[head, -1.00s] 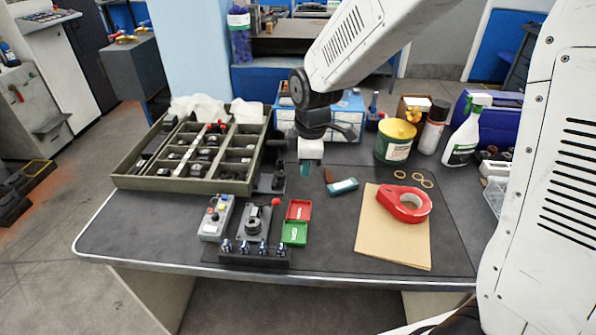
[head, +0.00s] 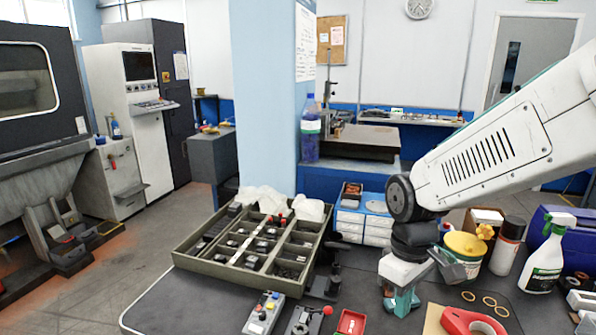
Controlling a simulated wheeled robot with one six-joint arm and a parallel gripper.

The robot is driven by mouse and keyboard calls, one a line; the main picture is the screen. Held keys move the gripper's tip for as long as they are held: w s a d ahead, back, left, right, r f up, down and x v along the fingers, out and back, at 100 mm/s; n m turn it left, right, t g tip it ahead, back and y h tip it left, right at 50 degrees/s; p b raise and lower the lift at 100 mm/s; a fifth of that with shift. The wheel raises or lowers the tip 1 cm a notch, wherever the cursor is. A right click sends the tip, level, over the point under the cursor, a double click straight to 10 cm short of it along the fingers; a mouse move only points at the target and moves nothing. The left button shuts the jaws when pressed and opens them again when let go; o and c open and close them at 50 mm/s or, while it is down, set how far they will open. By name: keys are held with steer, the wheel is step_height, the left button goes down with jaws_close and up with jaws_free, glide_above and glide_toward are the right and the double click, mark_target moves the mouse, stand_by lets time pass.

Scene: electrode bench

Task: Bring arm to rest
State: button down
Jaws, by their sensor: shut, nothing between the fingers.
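My arm reaches in from the right in the head view, over the back right part of the dark bench (head: 190,310). My gripper (head: 402,285) hangs at its end, above the bench between the compartment tray and the red tape dispenser (head: 470,322). It is shut and holds nothing. Teal shows around its lower end; I cannot tell how much of that is fingertip and how much is the teal tool lying on the bench behind.
A divided tray (head: 192,262) of small parts stands left of my gripper. A yellow-lidded tub (head: 466,245), a spray can (head: 507,247) and a white spray bottle (head: 543,262) stand close on its right. A button box (head: 264,312) sits at the front, partly cut off.

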steer(key=s+d+r+m+t, duration=0.1)
steer(key=s+d+r+m, duration=0.2)
steer(key=s+r, duration=0.2)
steer(key=s+d+r+m+t, duration=0.1)
steer(key=s+d+r+m, duration=0.3)
steer(key=s, duration=0.7)
steer(key=shift+d+r+m, duration=0.15)
steer(key=shift+r+m, duration=0.15)
steer(key=shift+r, duration=0.15)
